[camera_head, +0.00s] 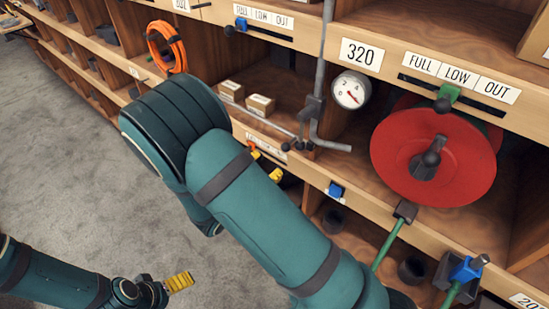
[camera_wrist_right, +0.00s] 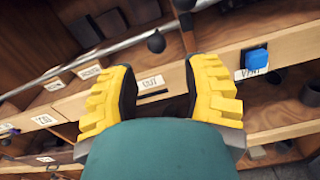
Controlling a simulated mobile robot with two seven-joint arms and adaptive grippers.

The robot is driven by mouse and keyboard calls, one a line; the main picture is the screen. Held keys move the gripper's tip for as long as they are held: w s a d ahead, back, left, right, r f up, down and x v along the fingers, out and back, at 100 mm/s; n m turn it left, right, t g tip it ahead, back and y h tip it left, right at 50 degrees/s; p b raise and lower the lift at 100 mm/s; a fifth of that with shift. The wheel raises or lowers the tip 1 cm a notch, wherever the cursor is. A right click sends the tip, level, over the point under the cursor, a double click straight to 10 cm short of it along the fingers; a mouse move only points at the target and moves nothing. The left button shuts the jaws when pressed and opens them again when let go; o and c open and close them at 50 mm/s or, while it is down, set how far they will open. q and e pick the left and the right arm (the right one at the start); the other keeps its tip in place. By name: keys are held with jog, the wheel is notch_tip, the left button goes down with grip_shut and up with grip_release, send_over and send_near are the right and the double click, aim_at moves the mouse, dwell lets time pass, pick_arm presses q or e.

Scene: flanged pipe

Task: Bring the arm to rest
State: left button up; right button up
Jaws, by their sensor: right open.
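My right arm (camera_head: 265,215) reaches up and left across the head view and folds at a large dark-banded joint. Its right gripper (camera_head: 265,163) has yellow fingers that show just beyond the forearm, in front of the shelving. In the right wrist view the right gripper (camera_wrist_right: 162,78) is open, its two yellow fingers well apart with nothing between them. A shelf edge with an OUT label (camera_wrist_right: 151,83) shows behind the gap. My left gripper (camera_head: 178,283) is low at the left of the head view, over grey floor; its yellow end shows, but not whether it is open.
Wooden shelving (camera_head: 480,70) fills the right side. A red disc (camera_head: 420,185), a round gauge (camera_head: 351,90), a grey pipe (camera_head: 322,95) and a green rod (camera_head: 391,243) are close to my right arm. An orange coil (camera_head: 178,48) hangs behind. Open floor (camera_head: 70,150) lies at the left.

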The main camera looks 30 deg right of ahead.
jog(key=shift+s+a, duration=0.1)
jog(key=shift+a, duration=0.05)
jog(key=shift+f, duration=0.15)
jog(key=s+a+f+m+g+y+b, duration=0.15)
jog(key=s+f+m+g+y, duration=0.3)
jog(key=s+f, duration=0.45)
jog(key=s+d+f+m+g+y+b, duration=0.1)
jog(key=s+f+m+g+y+b, duration=0.35)
jog(key=f, duration=0.75)
jog(key=s+a+f+m+g+y, duration=0.1)
jog(key=s+a+f+m+y, duration=0.15)
jog(key=a+y, duration=0.2)
jog(key=s+a+f+m+g+y, duration=0.1)
jog(key=s+a+f+m+y, duration=0.1)
jog(key=s+a+f+y, duration=0.25)
jog(key=w+a+f+m+t+y+b, duration=0.1)
jog(key=w+a+m+t+y+b, duration=0.1)
jog(key=w+m+t, duration=0.4)
jog(key=w+a+m+b, duration=0.1)
jog(key=w+m, duration=0.1)
jog(key=shift+f+m, duration=0.25)
jog(key=shift+m, duration=0.1)
